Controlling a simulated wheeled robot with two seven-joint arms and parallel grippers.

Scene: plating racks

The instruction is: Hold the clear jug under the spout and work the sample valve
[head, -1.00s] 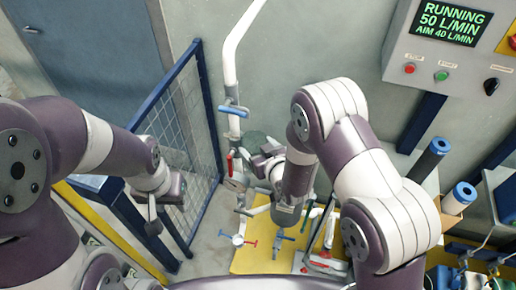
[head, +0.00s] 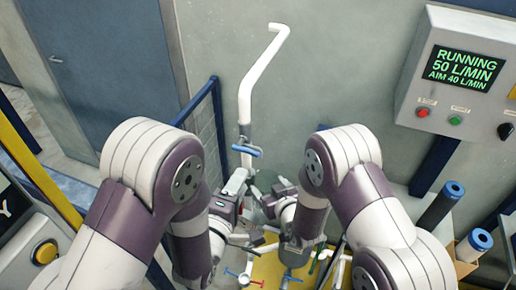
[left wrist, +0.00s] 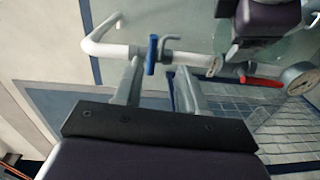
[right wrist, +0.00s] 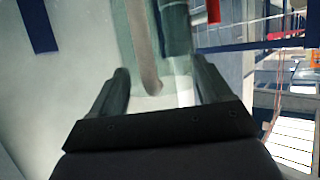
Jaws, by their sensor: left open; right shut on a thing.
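My right gripper (right wrist: 162,85) is shut on the clear jug (right wrist: 178,45), whose see-through wall fills the space between the fingers. A grey-brown tube (right wrist: 148,65) shows in or through the jug; I cannot tell which. My left gripper (left wrist: 158,68) is open and empty. Its fingers point at the white pipe, on either side of a blue valve handle (left wrist: 151,55) in the picture; I see no contact. The blue handle (head: 247,151) also shows in the head view. A red lever (left wrist: 262,81) is farther along the pipework. In the head view the jug is mostly hidden by my arms.
The white pipe (head: 262,75) rises against the wall. The panel display (head: 466,66) reads running 50 L/min, aim 40 L/min. A round gauge (left wrist: 300,78) is beyond the red lever. A blue-framed mesh fence (head: 200,112) stands left of the pipe. Blue-capped cylinders (head: 438,208) stand right.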

